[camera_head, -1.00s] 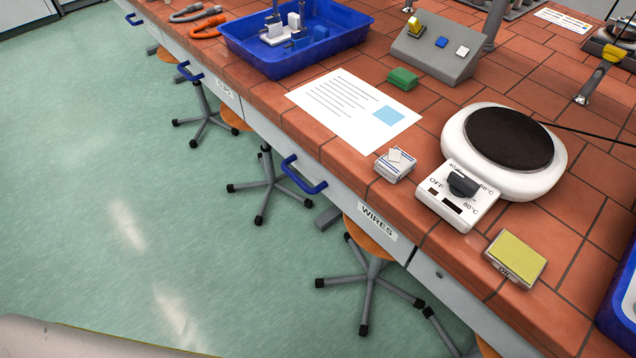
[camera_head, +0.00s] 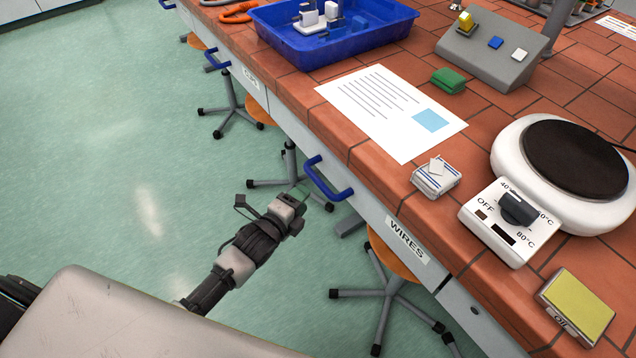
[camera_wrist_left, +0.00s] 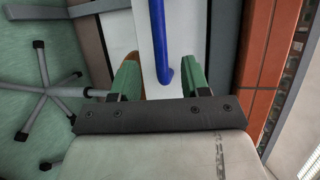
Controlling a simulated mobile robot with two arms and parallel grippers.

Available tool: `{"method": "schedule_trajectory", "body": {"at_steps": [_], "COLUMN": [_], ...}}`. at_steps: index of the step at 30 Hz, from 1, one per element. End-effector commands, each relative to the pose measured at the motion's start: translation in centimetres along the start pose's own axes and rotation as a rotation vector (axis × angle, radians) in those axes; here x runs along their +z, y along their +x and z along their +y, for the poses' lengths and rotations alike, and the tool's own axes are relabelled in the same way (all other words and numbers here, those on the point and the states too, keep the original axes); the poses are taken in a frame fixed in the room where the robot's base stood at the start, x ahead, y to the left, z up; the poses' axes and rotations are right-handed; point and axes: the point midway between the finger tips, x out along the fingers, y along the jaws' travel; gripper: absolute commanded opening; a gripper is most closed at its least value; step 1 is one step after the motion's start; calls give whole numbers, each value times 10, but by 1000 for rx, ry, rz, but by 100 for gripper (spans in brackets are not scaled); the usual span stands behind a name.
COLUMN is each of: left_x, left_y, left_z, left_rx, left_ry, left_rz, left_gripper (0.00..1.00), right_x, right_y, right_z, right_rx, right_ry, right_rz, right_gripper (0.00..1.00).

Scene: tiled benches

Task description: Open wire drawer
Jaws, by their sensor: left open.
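The wire drawer (camera_head: 369,206) is a grey-white front below the bench edge, labelled "WIRES", and looks flush with the bench front. Its blue bar handle (camera_head: 324,184) sticks out at the drawer's left part. My left gripper (camera_head: 301,199) is in front of the handle, slightly to its left in the head view. In the left wrist view the gripper (camera_wrist_left: 160,78) is open, with one green-padded finger on each side of the blue handle (camera_wrist_left: 159,40). I cannot tell whether the fingers reach around it. My right gripper is not in view.
Stools (camera_head: 390,262) stand under the bench near the drawer. On the tiled bench top are a hot plate (camera_head: 510,225), a small box (camera_head: 435,180), a paper sheet (camera_head: 385,105) and a blue tray (camera_head: 300,45). Another blue handle (camera_head: 215,62) is farther left.

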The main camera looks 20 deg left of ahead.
Motion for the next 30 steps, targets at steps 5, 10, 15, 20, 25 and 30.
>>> {"method": "schedule_trajectory", "body": {"at_steps": [5,10,15,20,25,30], "left_x": [0,0,0,0,0,0], "left_y": [38,65,80,84,84,84], "left_z": [0,1,1,1,1,1], "left_rx": [-1,0,1,2,2,2], "left_ry": [-3,-4,-3,-4,-4,-5], "left_rz": [-1,0,-1,-1,0,0], "left_gripper": [46,46,46,46,46,22], "right_x": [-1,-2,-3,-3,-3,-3], "right_y": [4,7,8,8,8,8], "right_z": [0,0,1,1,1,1], "right_rx": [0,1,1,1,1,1], "right_ry": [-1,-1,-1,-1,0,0], "right_rz": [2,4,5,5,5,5], "right_gripper": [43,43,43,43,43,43]}}
